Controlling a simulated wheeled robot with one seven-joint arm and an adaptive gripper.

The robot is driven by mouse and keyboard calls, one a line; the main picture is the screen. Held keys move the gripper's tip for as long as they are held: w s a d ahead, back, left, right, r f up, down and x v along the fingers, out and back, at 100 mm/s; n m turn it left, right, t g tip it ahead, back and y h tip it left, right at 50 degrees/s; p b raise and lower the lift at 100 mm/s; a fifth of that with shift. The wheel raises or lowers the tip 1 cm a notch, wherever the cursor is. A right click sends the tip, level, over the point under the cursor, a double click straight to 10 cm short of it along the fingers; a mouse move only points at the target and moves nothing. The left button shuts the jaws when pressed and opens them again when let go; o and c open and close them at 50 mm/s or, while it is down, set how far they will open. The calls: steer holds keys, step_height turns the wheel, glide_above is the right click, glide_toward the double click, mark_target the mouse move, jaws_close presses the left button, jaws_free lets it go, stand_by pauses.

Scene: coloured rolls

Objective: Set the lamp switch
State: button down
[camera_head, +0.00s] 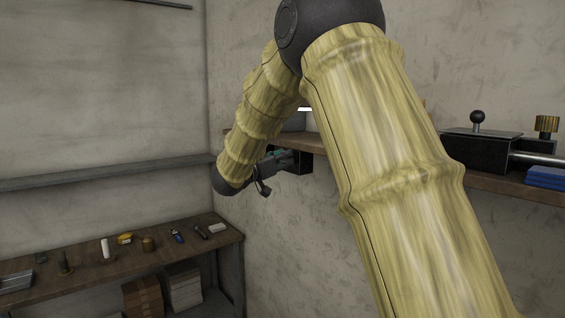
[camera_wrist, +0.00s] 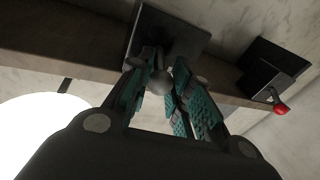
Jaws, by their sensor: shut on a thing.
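In the wrist view a dark square switch box (camera_wrist: 190,25) is fixed at the edge of a wooden shelf, and a lever with a grey ball end (camera_wrist: 160,82) sticks out from it. My gripper (camera_wrist: 157,70) has its teal-padded fingers on either side of this lever, shut on it. In the head view my gripper (camera_head: 264,168) is at the dark box (camera_head: 299,160) under the shelf; my arm hides part of this area, and the lever cannot be made out there. A bright white lamp (camera_wrist: 35,130) glows at the left of the wrist view.
A second dark box (camera_wrist: 272,68) with a red-knobbed lever (camera_wrist: 281,108) is to the right on the shelf (camera_wrist: 70,45). The head view shows a workbench (camera_head: 110,262) with small tools at lower left and a blue item (camera_head: 546,177) on the right shelf.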

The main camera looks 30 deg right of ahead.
step_height(320, 180, down, 4)
steer(key=n+t+h+b, duration=0.2)
steer(key=t+h+b, duration=0.1)
steer(key=b, duration=0.4)
steer(key=n+t+h+b, duration=0.2)
steer(key=h+b, duration=0.1)
steer(key=b, duration=0.5)
steer(key=shift+t+h, duration=0.3)
steer(key=shift+t, duration=0.1)
steer(key=shift+r+n+t+b, duration=0.1)
steer(key=shift+n+t+b, duration=0.25)
steer(key=shift+b, duration=0.25)
steer(key=c, duration=1.3)
jaws_free()
steer(key=shift+o, duration=0.2)
steer(key=v, duration=1.2)
